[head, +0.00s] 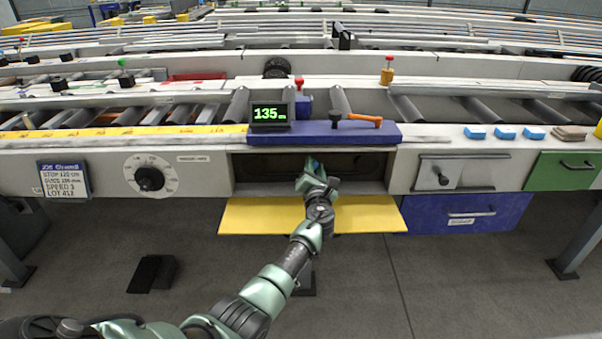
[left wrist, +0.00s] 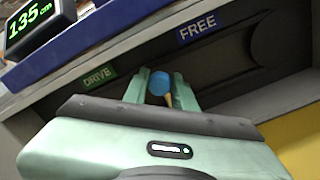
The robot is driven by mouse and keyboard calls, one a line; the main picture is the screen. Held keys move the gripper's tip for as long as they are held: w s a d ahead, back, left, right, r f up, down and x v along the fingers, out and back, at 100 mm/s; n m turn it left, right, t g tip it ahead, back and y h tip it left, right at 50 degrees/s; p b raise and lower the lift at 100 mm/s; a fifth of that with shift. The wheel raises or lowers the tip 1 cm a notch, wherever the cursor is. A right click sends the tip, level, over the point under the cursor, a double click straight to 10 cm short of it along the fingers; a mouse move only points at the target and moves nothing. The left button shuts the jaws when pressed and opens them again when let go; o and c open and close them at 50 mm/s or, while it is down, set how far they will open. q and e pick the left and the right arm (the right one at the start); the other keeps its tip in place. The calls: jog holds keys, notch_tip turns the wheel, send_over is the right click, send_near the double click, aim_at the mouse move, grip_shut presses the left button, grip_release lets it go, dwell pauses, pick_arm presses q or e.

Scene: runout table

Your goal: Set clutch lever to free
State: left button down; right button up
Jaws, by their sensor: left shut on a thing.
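The clutch lever shows in the left wrist view as a round blue knob (left wrist: 158,84) on a thin tan stem, between my left fingers. In the head view a bit of blue (head: 313,164) shows at the same gripper. My left gripper (head: 316,172) is shut on the knob inside the dark recess under the table. In the left wrist view a green DRIVE label (left wrist: 99,78) is left of the gripper, and a blue FREE label (left wrist: 197,28) is up and to the right. The knob is between the two labels, nearer to DRIVE. My right gripper is not in view.
A yellow flap (head: 362,214) hangs open below the recess. Above it is a blue ledge (head: 290,137) with a 135 cm display (head: 270,114) and an orange-handled lever (head: 364,122). A dial (head: 149,178) is at left. A blue drawer (head: 466,213) is at right.

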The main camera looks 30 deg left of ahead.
pick_arm(q)
jog(key=shift+w+d+f+m+p, duration=0.3)
jog(key=shift+d+m, duration=0.25)
jog(key=shift+m, duration=0.3)
jog(key=shift+w+d+f+m+p, duration=0.2)
jog(key=shift+w+d+m, duration=0.15)
jog(key=shift+d+m, duration=0.35)
jog(key=shift+w+d+f+m+p, duration=0.25)
jog(key=shift+w+d+m, duration=0.15)
jog(key=shift+m, duration=0.55)
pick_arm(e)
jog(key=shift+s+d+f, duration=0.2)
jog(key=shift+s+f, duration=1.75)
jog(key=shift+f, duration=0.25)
pick_arm(q)
jog(key=shift+d, duration=0.1)
jog(key=c, duration=1.1)
grip_release()
jog(key=shift+c, duration=0.2)
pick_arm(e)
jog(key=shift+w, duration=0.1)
